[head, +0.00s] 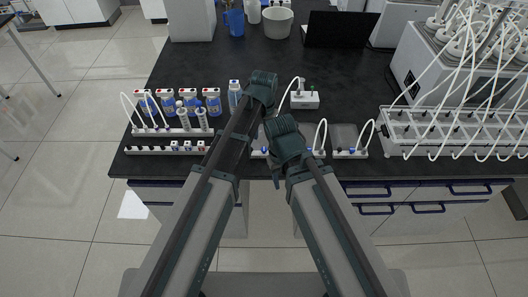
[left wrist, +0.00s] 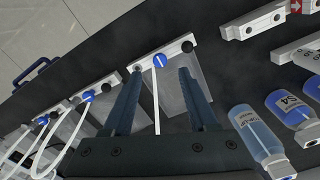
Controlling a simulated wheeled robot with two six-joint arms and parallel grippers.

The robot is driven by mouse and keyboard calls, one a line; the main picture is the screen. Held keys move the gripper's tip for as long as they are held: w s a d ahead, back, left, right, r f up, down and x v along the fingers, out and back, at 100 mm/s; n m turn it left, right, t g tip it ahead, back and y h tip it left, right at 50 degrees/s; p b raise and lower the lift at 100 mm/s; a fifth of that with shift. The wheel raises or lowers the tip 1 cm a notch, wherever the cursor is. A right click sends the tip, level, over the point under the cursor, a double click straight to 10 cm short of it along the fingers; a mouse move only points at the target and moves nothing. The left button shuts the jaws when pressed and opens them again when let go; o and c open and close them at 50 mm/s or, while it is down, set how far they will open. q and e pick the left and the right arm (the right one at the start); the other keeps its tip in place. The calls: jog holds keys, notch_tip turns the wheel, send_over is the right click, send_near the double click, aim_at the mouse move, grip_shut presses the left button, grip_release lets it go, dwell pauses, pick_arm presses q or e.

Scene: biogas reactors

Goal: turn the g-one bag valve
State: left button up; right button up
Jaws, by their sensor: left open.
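Several white valve blocks with blue knobs and black ends lie along the bench's front edge. I cannot read which is g-one. In the left wrist view, one block's blue knob (left wrist: 159,61) sits just ahead of and between the fingertips of my left gripper (left wrist: 161,74). The fingers are spread and empty, with a flat grey bag (left wrist: 172,97) beneath. Two other blue knobs (left wrist: 88,96) (left wrist: 42,121) are to the left. In the head view my left arm hides much of this block. My right gripper (head: 277,170) is mostly hidden by its own arm, over the front edge.
Blue-labelled bottles (head: 212,103) and a white rack (head: 172,133) stand left of my left arm. A tube-filled rack (head: 455,131) is at the right. A small white device (head: 304,100) lies just beyond my arms. The bench middle behind is clear.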

aim_at(264, 149)
pick_arm(q)
notch_tip(264, 149, down, 6)
jog(key=b, duration=0.4)
jog(key=shift+r+b, duration=0.1)
jog(key=shift+b, duration=0.2)
jog(key=shift+r, duration=0.1)
grip_shut()
